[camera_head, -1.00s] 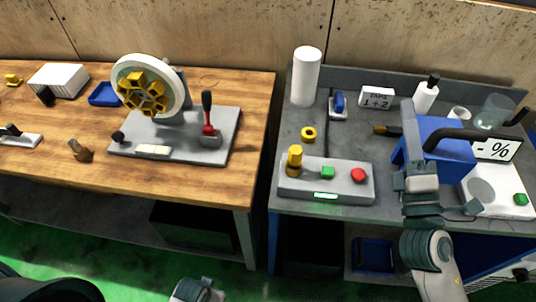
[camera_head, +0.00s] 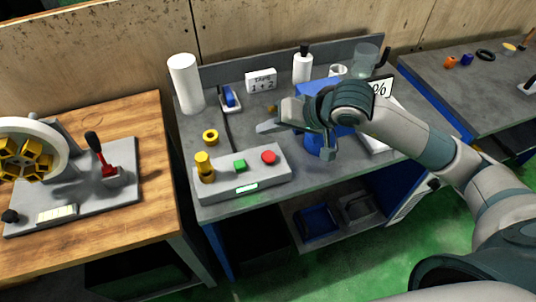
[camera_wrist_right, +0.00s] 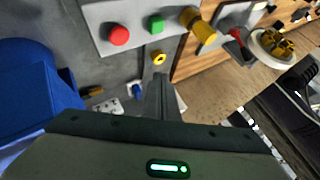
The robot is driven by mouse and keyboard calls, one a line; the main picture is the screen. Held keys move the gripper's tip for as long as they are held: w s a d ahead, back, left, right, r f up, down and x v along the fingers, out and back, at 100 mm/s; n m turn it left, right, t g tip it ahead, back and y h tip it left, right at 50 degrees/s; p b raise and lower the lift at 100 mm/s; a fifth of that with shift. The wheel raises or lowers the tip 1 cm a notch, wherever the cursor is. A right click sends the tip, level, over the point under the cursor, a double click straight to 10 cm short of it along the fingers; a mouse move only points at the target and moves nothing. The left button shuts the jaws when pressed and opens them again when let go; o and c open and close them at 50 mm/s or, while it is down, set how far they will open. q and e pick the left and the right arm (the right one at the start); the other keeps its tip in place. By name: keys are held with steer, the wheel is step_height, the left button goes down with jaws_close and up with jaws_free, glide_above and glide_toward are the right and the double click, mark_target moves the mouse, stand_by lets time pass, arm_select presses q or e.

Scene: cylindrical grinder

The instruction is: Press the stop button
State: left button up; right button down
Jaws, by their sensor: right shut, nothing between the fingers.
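The grey control box (camera_head: 222,188) sits at the front of the grey bench. It has a red button (camera_head: 268,157) at its right end, a green button (camera_head: 239,165) in the middle and a yellow knob (camera_head: 204,167) at the left. My right gripper (camera_head: 264,127) is shut and empty, a little behind and above the red button, apart from it. In the right wrist view the red button (camera_wrist_right: 119,35) shows up and left of the shut fingers (camera_wrist_right: 163,88), with the green button (camera_wrist_right: 155,24) beside it. My left gripper is out of view.
A yellow ring (camera_head: 210,136), a white cylinder (camera_head: 186,84) and a small label sign (camera_head: 261,80) stand behind the box. A blue block (camera_head: 312,93) is partly hidden behind my right arm. A wooden bench (camera_head: 150,215) with a lever is at left.

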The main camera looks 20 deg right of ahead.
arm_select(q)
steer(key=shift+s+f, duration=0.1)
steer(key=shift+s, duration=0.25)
arm_select(e)
steer(key=shift+w+d+h, duration=0.3)
steer(key=shift+w+d, duration=0.05)
steer(key=shift+d, duration=0.45)
steer(key=shift+f, duration=0.15)
steer(key=b, duration=0.1)
glide_above(272, 157)
step_height(272, 157, down, 6)
steer(key=shift+s+f, duration=0.15)
steer(key=shift+f+b, duration=0.5)
steer(key=shift+b, duration=0.25)
steer(key=shift+f+b, duration=0.7)
steer(key=shift+b, duration=0.1)
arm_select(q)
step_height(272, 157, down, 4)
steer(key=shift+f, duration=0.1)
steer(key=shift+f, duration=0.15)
